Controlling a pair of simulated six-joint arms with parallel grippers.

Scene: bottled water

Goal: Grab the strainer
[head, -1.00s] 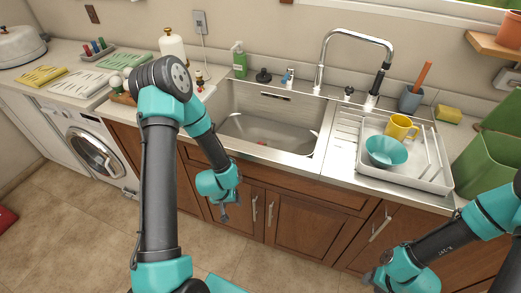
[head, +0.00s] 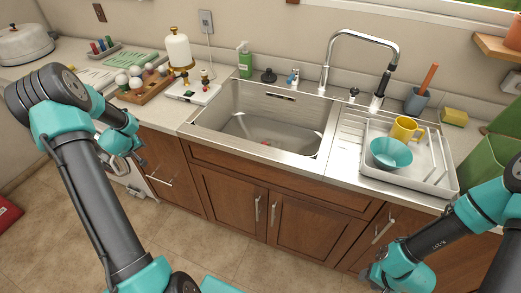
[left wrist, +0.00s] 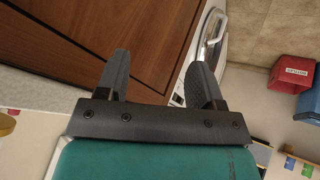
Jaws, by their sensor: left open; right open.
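I cannot clearly make out a strainer. A small black knobbed piece (head: 268,76) stands on the counter behind the sink (head: 205,117), and a small reddish spot shows at the bottom of the basin; I cannot tell whether either is the strainer. My left gripper (head: 140,163) is in front of the cabinets, below the counter edge, left of the sink. In the left wrist view its two fingers (left wrist: 160,65) are apart with nothing between them. My right gripper (head: 368,276) is low at the front right, in front of the cabinets, open and small in view.
A wooden tray (head: 146,95) of round items and a white board (head: 193,93) lie left of the sink. A tall faucet (head: 362,36) rises behind it. A dish rack (head: 433,180) with a teal bowl (head: 390,152) and yellow mug (head: 404,128) is on the right. The basin is mostly clear.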

